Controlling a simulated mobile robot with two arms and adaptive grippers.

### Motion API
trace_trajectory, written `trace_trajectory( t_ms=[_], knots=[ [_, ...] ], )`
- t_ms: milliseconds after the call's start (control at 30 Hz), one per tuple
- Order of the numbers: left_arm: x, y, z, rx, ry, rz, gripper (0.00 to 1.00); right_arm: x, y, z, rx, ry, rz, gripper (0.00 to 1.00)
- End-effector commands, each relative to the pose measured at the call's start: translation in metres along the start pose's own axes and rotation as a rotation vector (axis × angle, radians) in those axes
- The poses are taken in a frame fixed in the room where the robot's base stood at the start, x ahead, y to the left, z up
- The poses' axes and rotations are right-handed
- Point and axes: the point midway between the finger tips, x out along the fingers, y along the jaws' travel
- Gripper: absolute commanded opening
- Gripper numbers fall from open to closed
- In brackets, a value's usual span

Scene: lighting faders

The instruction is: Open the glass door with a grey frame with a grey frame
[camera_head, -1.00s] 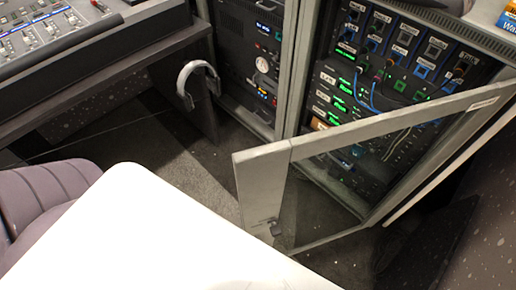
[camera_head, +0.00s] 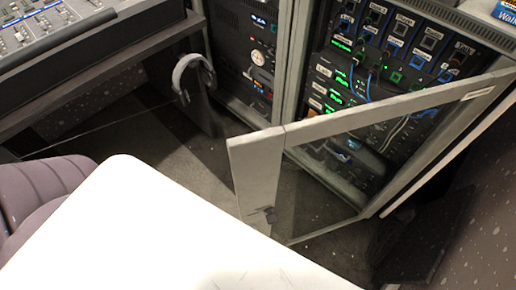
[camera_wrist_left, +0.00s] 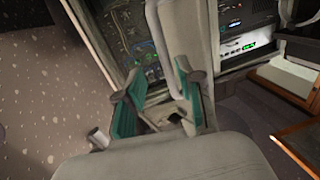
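The glass door with a grey frame (camera_head: 256,185) stands ajar in the head view, swung out from the rack cabinet at right. A small dark latch or handle (camera_head: 270,214) sits low on its wide free-edge stile. In the left wrist view my left gripper (camera_wrist_left: 158,105) has its two teal-padded fingers apart. A pale grey upright (camera_wrist_left: 201,45) rises behind the right finger; I cannot tell whether it is the door's edge or whether they touch. Nothing is clearly held between the fingers. Neither gripper shows in the head view, and my right gripper is not seen.
Racks with lit equipment (camera_head: 395,45) stand behind the door. A mixing desk (camera_head: 60,25) is at upper left, with headphones (camera_head: 192,78) hung at its side. A purple-grey chair (camera_head: 40,190) is at left.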

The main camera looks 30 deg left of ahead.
Motion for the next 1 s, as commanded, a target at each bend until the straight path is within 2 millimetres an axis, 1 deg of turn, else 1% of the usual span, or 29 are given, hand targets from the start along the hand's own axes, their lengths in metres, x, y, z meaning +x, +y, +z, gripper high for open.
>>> trace_trajectory(
  t_ms=[33, 200, 300, 400, 567, 800, 833, 933, 1000],
  knots=[
    [-0.014, 0.0, 0.001, 0.0, -0.006, 0.001, 0.37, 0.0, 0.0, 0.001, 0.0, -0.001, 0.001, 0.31],
    [-0.05, 0.0, 0.001, 0.0, -0.006, 0.002, 0.37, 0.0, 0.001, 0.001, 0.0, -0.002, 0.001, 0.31],
    [-0.067, 0.0, 0.001, 0.0, -0.005, 0.002, 0.37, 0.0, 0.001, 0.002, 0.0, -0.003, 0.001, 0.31],
    [-0.079, 0.0, 0.001, 0.0, -0.003, 0.001, 0.37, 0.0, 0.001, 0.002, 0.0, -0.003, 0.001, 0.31],
    [-0.088, 0.0, 0.001, 0.0, -0.002, 0.001, 0.37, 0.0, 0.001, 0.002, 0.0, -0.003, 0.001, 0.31],
    [-0.089, 0.0, 0.0, 0.001, -0.001, 0.001, 0.37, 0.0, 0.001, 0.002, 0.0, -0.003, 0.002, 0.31],
    [-0.089, 0.0, 0.0, 0.001, -0.001, 0.001, 0.34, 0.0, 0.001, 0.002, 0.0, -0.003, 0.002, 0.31],
    [-0.085, 0.0, 0.004, 0.001, -0.014, 0.007, 0.17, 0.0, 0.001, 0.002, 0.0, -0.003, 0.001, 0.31],
    [-0.077, -0.001, 0.014, 0.001, -0.05, 0.021, 0.06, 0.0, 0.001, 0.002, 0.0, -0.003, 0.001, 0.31]
  ],
)
